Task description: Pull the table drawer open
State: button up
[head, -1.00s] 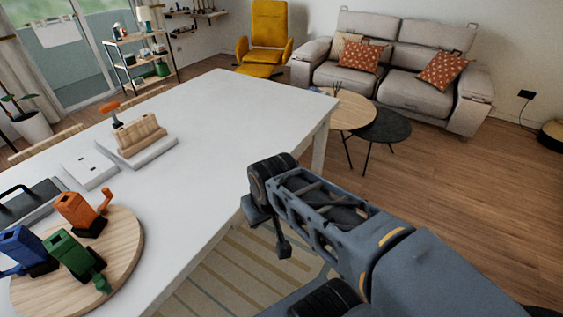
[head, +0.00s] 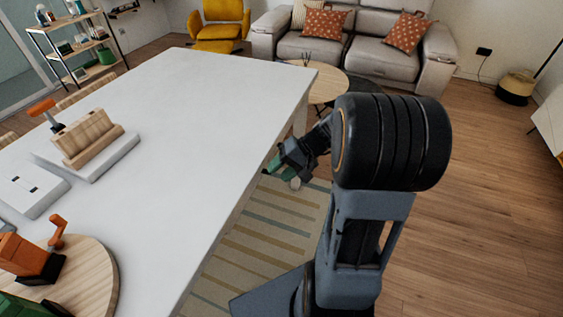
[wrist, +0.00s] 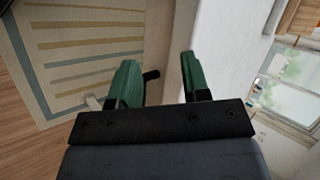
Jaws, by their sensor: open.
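The white table (head: 190,110) fills the left and middle of the head view. Its side face shows as a narrow pale strip (wrist: 170,45) in the wrist view, beside the white top. A small dark handle-like piece (wrist: 151,75) sticks out near that strip, by the left finger; most of it is hidden. My gripper (head: 275,165) has green fingertips and is at the table's right edge. In the wrist view my gripper (wrist: 161,62) is open, with its two fingers apart. No open drawer shows, and the drawer front cannot be made out clearly.
A striped rug (head: 265,235) lies beside the table. A round wooden side table (head: 325,85) stands past its far right corner, before the grey sofa (head: 365,55). A wooden block stand (head: 92,138) and a round board (head: 95,270) sit on the tabletop.

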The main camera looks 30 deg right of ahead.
jog(key=w+d+f+m+t+y+b, duration=0.1)
jog(key=w+d+f+m+t, duration=0.3)
jog(key=d, duration=0.3)
jog(key=w+d+f+m+t+y+b, duration=0.1)
jog(key=w+d+f+t+b, duration=0.1)
jog(key=d+f+t, duration=0.45)
jog(key=shift+g, duration=0.75)
jog(key=x, duration=0.3)
jog(key=r+p+x, duration=0.1)
jog(key=x, duration=0.3)
jog(key=w+x, duration=0.1)
jog(key=x, duration=0.3)
jog(key=shift+d+r, duration=0.15)
jog(key=shift+r, duration=0.25)
jog(key=shift+s, duration=0.1)
grip_shut()
jog(key=shift+d, duration=0.1)
